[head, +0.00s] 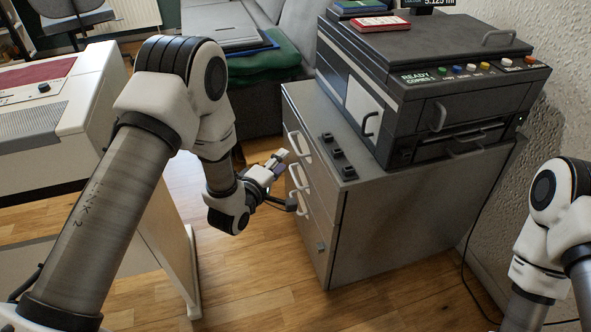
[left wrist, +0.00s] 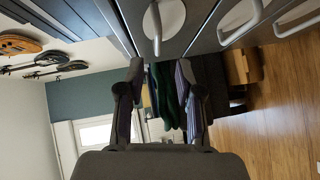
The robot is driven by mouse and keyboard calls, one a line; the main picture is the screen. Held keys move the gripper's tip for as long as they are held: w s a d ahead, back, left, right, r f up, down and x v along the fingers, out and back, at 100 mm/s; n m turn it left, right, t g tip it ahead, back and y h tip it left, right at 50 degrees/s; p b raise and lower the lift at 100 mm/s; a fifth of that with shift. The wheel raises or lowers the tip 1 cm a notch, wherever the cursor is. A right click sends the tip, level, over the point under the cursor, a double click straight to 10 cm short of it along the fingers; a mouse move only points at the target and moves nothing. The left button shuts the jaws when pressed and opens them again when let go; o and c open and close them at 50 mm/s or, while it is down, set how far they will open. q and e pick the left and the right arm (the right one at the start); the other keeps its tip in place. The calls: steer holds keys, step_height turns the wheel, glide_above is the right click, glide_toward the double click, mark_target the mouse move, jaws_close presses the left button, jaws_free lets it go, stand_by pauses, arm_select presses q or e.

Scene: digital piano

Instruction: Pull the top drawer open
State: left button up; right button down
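A grey drawer cabinet (head: 375,215) stands in the middle of the head view, with a column of pale bar handles on its left-facing front. The top drawer's handle (head: 300,145) is the highest; it also shows in the left wrist view (left wrist: 156,22). The drawers look closed. My left gripper (head: 281,163) is in front of the upper drawers, close to the handles. In the left wrist view its two fingers (left wrist: 160,68) are spread, with nothing between them, and the top handle lies just beyond the fingertips. My right gripper is out of view; only part of its arm shows.
A dark copier (head: 430,90) stands on the cabinet, with small dark items (head: 338,157) beside it. A white piano-like console (head: 60,120) is at left. A grey sofa with a green cushion (head: 265,62) is behind. Wooden floor (head: 250,270) is open before the cabinet.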

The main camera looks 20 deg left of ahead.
mark_target(294, 147)
arm_select(q)
steer(key=r+b+x, duration=0.1)
steer(key=b+x, duration=0.1)
steer(key=x, duration=0.5)
steer(key=shift+w+f, duration=0.3)
steer(key=shift+f, duration=0.15)
steer(key=shift+d, duration=0.1)
jaws_close()
